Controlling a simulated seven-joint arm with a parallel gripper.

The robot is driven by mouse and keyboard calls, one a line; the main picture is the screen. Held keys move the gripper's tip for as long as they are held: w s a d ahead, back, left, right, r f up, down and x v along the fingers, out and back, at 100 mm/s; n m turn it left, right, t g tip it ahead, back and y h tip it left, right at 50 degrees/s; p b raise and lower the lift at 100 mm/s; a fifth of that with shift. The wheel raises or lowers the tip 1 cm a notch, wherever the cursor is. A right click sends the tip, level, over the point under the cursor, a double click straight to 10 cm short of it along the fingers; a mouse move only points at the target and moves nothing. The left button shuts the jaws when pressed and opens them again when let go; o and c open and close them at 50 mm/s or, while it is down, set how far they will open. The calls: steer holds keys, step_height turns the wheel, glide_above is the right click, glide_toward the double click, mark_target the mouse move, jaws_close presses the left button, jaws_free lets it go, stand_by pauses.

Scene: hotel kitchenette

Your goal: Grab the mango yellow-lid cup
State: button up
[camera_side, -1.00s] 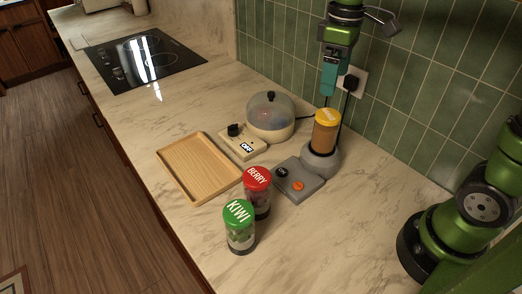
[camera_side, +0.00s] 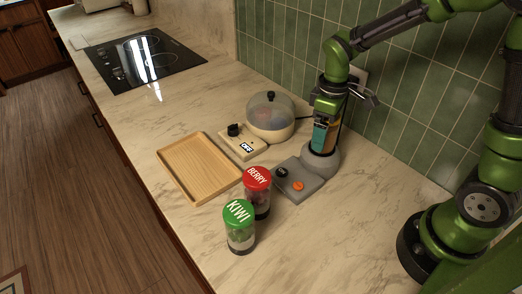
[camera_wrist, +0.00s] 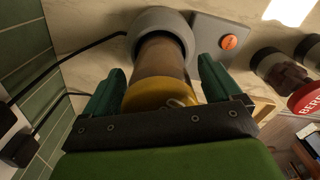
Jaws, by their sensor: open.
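The mango cup with the yellow lid (camera_wrist: 158,92) stands upright in the round grey blender base (camera_wrist: 160,20). In the side view the cup is mostly hidden behind my gripper (camera_side: 321,138), and the grey base (camera_side: 323,160) shows below it. My gripper has come down over the cup from above. In the wrist view my gripper's teal fingers (camera_wrist: 160,85) are open, one on each side of the cup, with the yellow lid close to the palm. I cannot tell whether either finger touches the cup.
The base's grey control plate (camera_side: 305,188) has a black knob and an orange button. The red-lid berry cup (camera_side: 257,190) and green-lid kiwi cup (camera_side: 239,228) stand in front. A wooden tray (camera_side: 183,178), a switch box (camera_side: 240,146) and a domed cooker (camera_side: 270,128) are left. A tiled wall is behind.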

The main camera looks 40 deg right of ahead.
steer(key=shift+f, duration=0.35)
steer(key=c, duration=1.3)
steer(key=shift+r, duration=0.1)
steer(key=shift+c, duration=1)
steer(key=shift+r, duration=0.1)
